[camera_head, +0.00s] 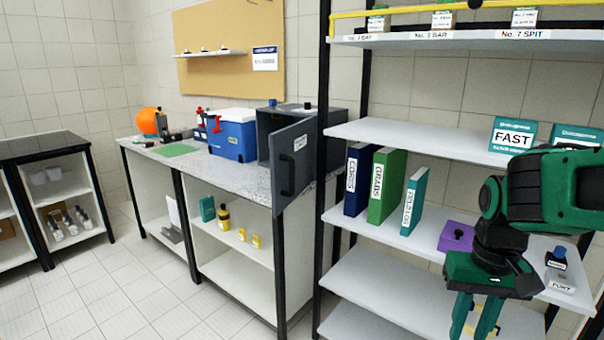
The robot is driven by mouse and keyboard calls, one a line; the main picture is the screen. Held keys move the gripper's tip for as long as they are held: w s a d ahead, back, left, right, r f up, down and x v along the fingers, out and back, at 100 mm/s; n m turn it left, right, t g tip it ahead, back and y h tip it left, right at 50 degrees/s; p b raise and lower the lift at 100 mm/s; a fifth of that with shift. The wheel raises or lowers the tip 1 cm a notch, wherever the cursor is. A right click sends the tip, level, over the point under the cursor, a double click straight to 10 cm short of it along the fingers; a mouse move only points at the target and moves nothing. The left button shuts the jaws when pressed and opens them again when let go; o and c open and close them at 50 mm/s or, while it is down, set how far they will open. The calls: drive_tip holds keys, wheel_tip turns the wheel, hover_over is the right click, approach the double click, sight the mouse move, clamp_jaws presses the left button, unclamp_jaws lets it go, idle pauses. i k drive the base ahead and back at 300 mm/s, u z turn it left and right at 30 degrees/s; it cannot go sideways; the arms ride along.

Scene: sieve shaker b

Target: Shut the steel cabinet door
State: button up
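The steel cabinet (264,138) is a dark grey box standing on the granite-topped bench, beside the blue cooler. Its door (293,163) stands open, swung out toward me past the bench's front edge. The door has a white label and a black vertical handle (287,174) on the face I see. My gripper (474,325) is at the lower right, in front of the shelf rack, well to the right of the door and apart from it. Its two green fingers point down and look spread apart, with the tips at or below the picture's bottom edge. I see nothing held between them.
A black-framed shelf rack (323,150) stands between my arm and the cabinet, holding binders (388,187) and a purple item (456,237). A blue cooler (232,136) sits left of the cabinet. Open tiled floor (130,285) lies in front of the bench.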

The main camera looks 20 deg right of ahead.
sight(292, 146)
drive_tip(key=z, duration=0.05)
drive_tip(key=i, duration=1)
drive_tip(key=u, duration=0.05)
